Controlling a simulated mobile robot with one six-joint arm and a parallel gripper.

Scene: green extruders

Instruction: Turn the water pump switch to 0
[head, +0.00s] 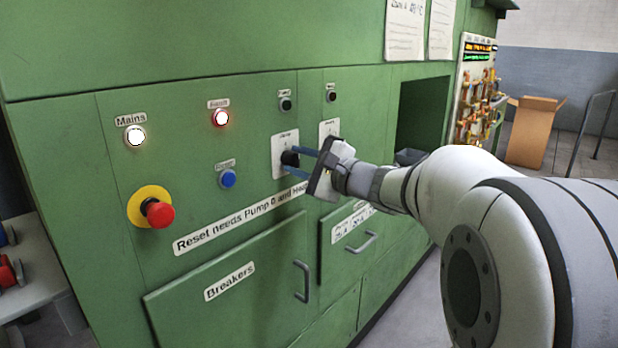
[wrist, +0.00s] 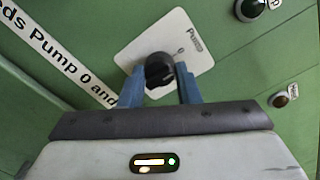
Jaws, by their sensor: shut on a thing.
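The water pump switch (head: 289,158) is a black rotary knob on a white plate on the green cabinet front. In the wrist view the black knob (wrist: 159,71) sits on the white plate (wrist: 185,35), which reads "Pump" with a small "0" mark. My gripper (head: 300,160) reaches the knob from the right, and its blue fingers are shut on it. In the wrist view the two fingers (wrist: 159,84) stand on either side of the knob. The knob's exact pointing direction is hard to tell.
A second white switch plate (head: 329,130) lies just right, partly hidden by my gripper. A red emergency button (head: 159,214), blue reset button (head: 228,179) and lit lamps, including Mains (head: 135,136), are to the left. Drawer handles (head: 302,282) stick out below. A cardboard box (head: 533,132) stands far right.

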